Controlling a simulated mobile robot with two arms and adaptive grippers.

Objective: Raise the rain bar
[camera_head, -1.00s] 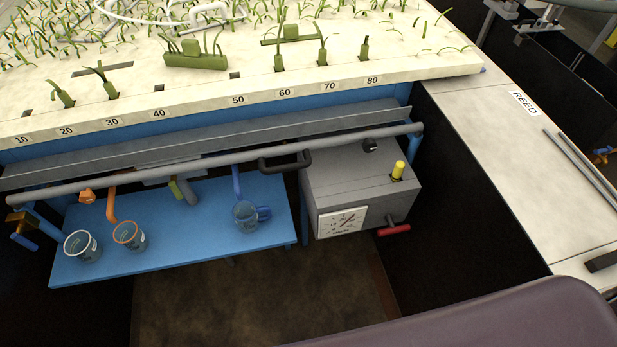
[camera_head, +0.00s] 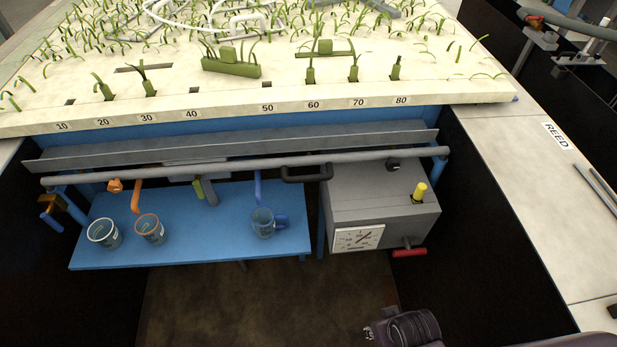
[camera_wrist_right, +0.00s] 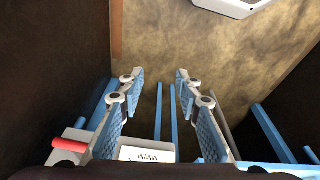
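A long grey round bar (camera_head: 215,168) runs across the front of the flume, below the sloped grey channel. A black loop handle (camera_head: 306,173) is on it, right of its middle. It looks like the rain bar, though no label shows. It lies roughly level, its ends near the blue frame. My right gripper (camera_wrist_right: 159,80) is open and empty in the right wrist view, its blue-padded fingers apart over the floor. In the head view only a dark part of my right arm shows at the bottom right. My left gripper is not in view.
A grey box with a dial (camera_head: 357,238), yellow knob (camera_head: 420,191) and red handle (camera_head: 409,252) stands at the right. Several cups stand on a blue shelf (camera_head: 195,243). The planted bed (camera_head: 330,90) is above. Open floor (camera_head: 260,305) lies in front.

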